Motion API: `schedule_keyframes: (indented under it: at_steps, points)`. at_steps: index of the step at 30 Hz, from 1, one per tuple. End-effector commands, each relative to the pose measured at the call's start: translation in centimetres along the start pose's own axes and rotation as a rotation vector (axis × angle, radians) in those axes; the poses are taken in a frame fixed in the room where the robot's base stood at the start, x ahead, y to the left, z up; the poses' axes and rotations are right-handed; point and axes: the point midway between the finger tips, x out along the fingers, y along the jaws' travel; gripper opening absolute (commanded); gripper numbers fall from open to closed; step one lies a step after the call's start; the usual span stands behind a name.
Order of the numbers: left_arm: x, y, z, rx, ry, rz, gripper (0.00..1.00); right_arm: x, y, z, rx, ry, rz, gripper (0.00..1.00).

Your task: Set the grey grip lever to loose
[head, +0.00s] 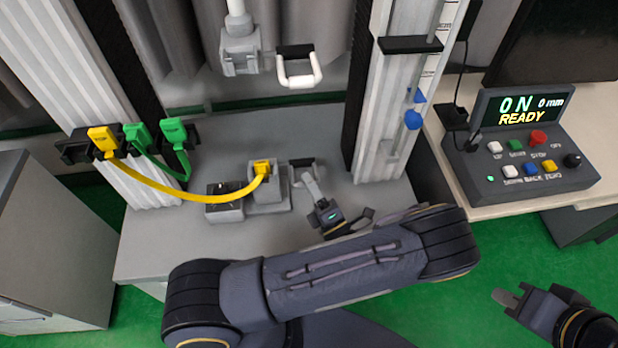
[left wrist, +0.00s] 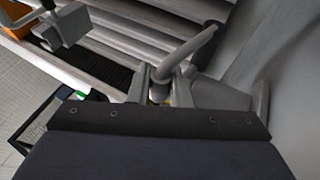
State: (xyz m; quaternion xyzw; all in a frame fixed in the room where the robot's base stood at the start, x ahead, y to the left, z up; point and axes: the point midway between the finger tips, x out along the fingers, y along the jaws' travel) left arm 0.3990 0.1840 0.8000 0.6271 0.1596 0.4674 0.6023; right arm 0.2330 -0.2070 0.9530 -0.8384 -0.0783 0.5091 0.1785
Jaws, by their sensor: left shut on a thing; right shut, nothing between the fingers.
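In the head view my left gripper (head: 309,180) reaches down beside the grey block (head: 268,196) with the yellow plug on top. My right gripper (head: 503,298) is shut and empty over the green floor at the lower right.
A white loop handle (head: 300,78) and a grey clamp on a rod (head: 240,55) hang above the grey base. A yellow cable (head: 180,192) and green cable run from the left column. The control box (head: 520,150) reads "ON 0 mm READY" on the right table.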

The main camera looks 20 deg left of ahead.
Motion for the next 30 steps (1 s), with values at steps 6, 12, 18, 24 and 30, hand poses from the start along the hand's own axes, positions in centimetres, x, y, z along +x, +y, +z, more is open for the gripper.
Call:
schedule_keyframes:
  at_steps: [6,12,18,24,30]
  points:
    - [-0.50,-0.93,-0.22,0.002,0.000,-0.007,0.00,0.45,0.20,0.23,0.000,0.000,0.000,0.00]
    - [-0.62,-1.13,-0.25,0.001,0.000,-0.007,0.00,0.54,0.25,0.28,0.000,0.000,0.000,0.00]
    - [-0.63,-1.15,-0.25,0.001,0.000,-0.006,0.00,0.55,0.25,0.28,0.000,0.000,0.000,0.00]
    - [-0.61,-1.14,-0.23,0.000,0.000,-0.006,0.00,0.54,0.25,0.28,0.000,0.000,0.000,0.00]
    - [-0.61,-1.08,-0.23,0.000,0.000,-0.004,0.39,0.54,0.25,0.27,0.000,0.000,0.000,0.00]
